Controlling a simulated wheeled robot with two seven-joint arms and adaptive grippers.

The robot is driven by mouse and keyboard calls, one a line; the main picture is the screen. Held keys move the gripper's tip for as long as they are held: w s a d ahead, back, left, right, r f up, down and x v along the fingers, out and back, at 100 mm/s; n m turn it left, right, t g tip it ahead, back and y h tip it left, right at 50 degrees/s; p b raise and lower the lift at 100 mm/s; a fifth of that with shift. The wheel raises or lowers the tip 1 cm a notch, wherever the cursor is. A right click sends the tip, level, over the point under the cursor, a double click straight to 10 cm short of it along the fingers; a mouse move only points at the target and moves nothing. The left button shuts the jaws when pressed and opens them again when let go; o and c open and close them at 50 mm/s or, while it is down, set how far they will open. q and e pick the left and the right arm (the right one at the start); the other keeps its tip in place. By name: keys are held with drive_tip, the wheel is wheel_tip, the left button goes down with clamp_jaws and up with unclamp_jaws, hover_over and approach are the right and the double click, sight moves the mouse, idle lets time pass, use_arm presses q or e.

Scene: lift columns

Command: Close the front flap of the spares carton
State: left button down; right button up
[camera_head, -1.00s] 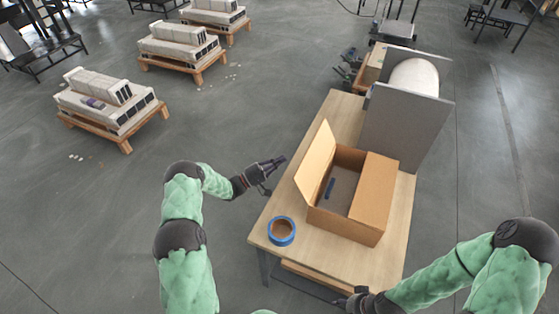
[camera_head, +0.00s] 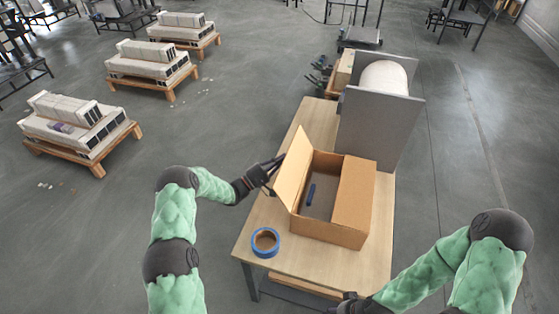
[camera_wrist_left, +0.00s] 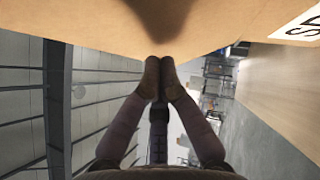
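The open cardboard carton (camera_head: 329,232) stands on the wooden table. Its left flap (camera_head: 292,170) stands up, leaning outward, while a flat panel (camera_head: 356,195) covers the right part of the opening. A small dark blue object (camera_head: 311,193) lies inside. My left gripper (camera_head: 279,164) is at the outer side of the raised flap. In the left wrist view its fingertips (camera_wrist_left: 160,76) are together with nothing between them, just by the cardboard (camera_wrist_left: 100,25); I cannot tell whether they touch it. My right gripper (camera_head: 345,301) is low at the table's near end, its fingers too small to judge.
A roll of blue tape (camera_head: 265,242) lies on the table (camera_head: 262,215) at the carton's near left. A grey upright panel (camera_head: 378,130) stands behind the carton, with a white roll (camera_head: 385,76) beyond it. Loaded pallets (camera_head: 80,130) stand on the floor at far left.

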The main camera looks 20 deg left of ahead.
use_arm(q)
drive_tip(key=shift+r, duration=0.1)
use_arm(e)
drive_tip(key=shift+r, duration=0.1)
use_arm(q)
drive_tip(key=shift+d+r+m+g+p, duration=0.2)
drive_tip(key=shift+m+g+p, duration=0.1)
drive_tip(key=shift+m+p, duration=0.1)
use_arm(e)
drive_tip(key=shift+r, duration=0.25)
